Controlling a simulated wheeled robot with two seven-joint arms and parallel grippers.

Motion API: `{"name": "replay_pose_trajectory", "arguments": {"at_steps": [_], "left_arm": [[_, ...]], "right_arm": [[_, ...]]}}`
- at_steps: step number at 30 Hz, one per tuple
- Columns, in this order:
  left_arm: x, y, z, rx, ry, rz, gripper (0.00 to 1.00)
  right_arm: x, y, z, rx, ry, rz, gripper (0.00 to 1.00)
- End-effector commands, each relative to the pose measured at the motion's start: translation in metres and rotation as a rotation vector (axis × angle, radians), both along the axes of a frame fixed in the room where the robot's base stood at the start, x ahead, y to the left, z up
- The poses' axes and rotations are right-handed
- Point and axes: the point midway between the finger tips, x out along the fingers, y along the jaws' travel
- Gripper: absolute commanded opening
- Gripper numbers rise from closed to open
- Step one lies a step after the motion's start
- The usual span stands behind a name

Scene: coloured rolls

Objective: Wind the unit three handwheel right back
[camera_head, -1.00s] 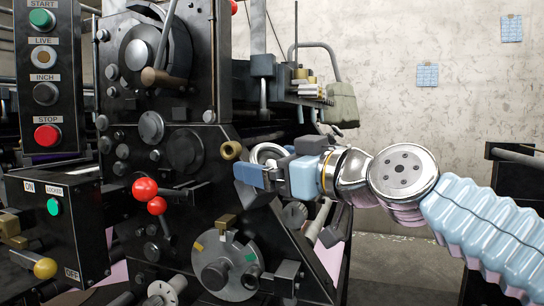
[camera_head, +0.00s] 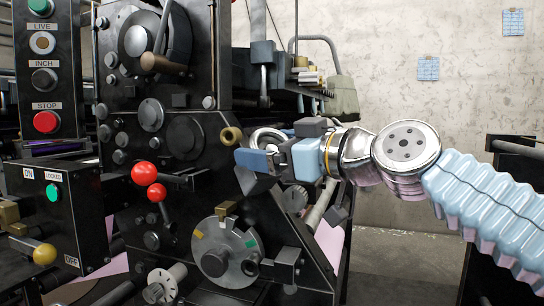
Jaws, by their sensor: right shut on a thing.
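My right gripper (camera_head: 250,163), with blue fingers, comes in from the right and is shut at the side of the black press. A silver ring-shaped wheel (camera_head: 268,134), which looks like the handwheel, shows just above and behind the fingers. The gripper hides its lower part, and the exact grip is hidden. A brass knob (camera_head: 231,136) sits just left of the fingers. Below is a grey dial disc (camera_head: 220,262) with yellow, orange and green marks and a brass block at its top. My left gripper is out of view.
A black panel with coloured buttons (camera_head: 45,122) stands at the left, above a switch box (camera_head: 52,210) with a yellow-knobbed lever. Red ball knobs (camera_head: 145,173) stick out from the press. Another black machine (camera_head: 510,200) is at the right edge. Open floor lies between.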

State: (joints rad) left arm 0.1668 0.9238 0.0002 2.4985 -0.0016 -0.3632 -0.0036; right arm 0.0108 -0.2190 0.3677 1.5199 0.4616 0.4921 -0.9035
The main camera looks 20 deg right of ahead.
Motion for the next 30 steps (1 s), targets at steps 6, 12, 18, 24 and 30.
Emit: {"name": "replay_pose_trajectory", "arguments": {"at_steps": [6,12,18,24,30], "left_arm": [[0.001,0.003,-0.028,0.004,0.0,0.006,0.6],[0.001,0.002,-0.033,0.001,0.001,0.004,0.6],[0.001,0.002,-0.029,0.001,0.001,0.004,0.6],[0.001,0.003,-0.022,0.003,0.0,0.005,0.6],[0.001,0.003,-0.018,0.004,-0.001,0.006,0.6]], "right_arm": [[0.0,0.001,-0.004,-0.108,-0.047,0.112,0.62],[0.0,0.001,-0.001,-0.229,-0.091,0.23,0.62],[0.0,0.001,0.001,-0.337,-0.13,0.337,0.62],[-0.001,0.001,0.001,-0.418,-0.161,0.418,0.62],[-0.002,0.002,0.0,-0.465,-0.18,0.465,0.62]]}}
